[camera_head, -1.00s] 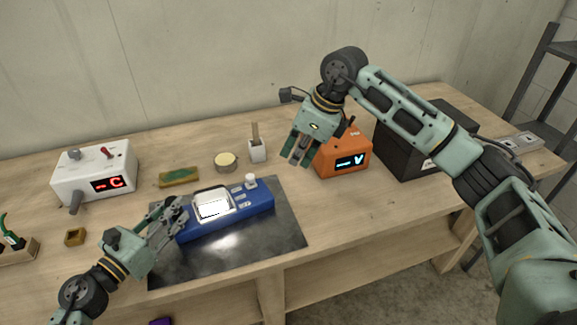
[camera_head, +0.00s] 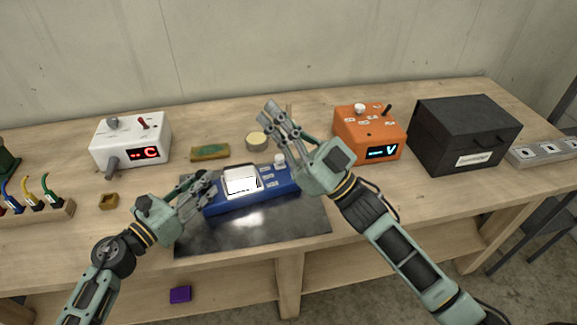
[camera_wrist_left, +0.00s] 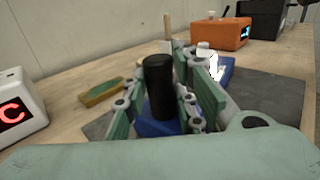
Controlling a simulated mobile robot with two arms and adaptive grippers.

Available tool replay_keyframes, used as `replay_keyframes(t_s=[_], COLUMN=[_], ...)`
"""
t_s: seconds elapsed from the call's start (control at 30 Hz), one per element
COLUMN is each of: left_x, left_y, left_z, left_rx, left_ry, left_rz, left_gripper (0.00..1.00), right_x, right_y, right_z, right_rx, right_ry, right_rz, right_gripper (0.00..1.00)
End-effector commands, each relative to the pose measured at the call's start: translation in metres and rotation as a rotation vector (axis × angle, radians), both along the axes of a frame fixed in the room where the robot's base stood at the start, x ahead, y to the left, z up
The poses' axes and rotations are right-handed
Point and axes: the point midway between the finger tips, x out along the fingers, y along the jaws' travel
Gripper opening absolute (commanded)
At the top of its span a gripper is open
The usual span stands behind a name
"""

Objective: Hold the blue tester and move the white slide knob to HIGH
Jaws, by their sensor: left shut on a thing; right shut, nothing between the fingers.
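The blue tester (camera_head: 252,199) lies on a dark mat (camera_head: 250,236), with a lit white screen (camera_head: 242,181) on top. Its white slide knob (camera_head: 280,160) stands near the right end; its labels are too small to read. My left gripper (camera_head: 212,188) is shut on the tester at its left end. In the left wrist view a black upright post (camera_wrist_left: 159,88) stands between the fingers, above the blue body (camera_wrist_left: 157,129). My right gripper (camera_head: 268,118) is shut and empty. It appears above and behind the knob, apart from it.
A white box with a red display (camera_head: 131,140) stands at back left. An orange box (camera_head: 369,133) and a black case (camera_head: 465,136) stand to the right. A yellow-green block (camera_head: 210,153) and a round tin (camera_head: 257,141) lie behind the tester. The mat's front is clear.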

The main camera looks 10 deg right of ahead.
Motion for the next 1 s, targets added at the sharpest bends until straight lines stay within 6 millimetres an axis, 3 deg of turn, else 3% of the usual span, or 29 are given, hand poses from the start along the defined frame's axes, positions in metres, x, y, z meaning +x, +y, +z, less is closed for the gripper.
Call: replay_keyframes(t_s=[0.1, 0.23, 0.4, 0.5, 0.73, 1.0], left_x=[0.000, 0.000, 0.000, 0.000, 0.000, -0.001], left_y=[0.000, 0.000, 0.000, -0.001, -0.001, -0.001], left_z=[0.000, 0.000, 0.000, 0.000, 0.000, 0.000], left_rx=[0.000, 0.000, 0.000, -0.001, -0.001, -0.001], left_ry=[0.001, 0.001, 0.001, 0.001, 0.001, 0.001], left_rz=[0.000, 0.000, -0.001, -0.001, -0.002, -0.003], left_gripper=[0.00, 0.00, 0.00, 0.00, 0.00, 0.00], right_x=[0.013, 0.012, -0.011, -0.025, -0.031, 0.015], right_y=[-0.039, -0.071, -0.087, -0.089, -0.087, -0.071], right_z=[-0.046, -0.107, -0.177, -0.201, -0.219, -0.219], right_rx=[0.293, 0.612, 0.949, 1.080, 1.190, 1.188], right_ry=[0.371, 0.742, 1.106, 1.237, 1.342, 1.339], right_rz=[0.016, 0.054, 0.113, 0.140, 0.170, 0.173], right_gripper=[0.00, 0.00, 0.00, 0.00, 0.00, 0.00])
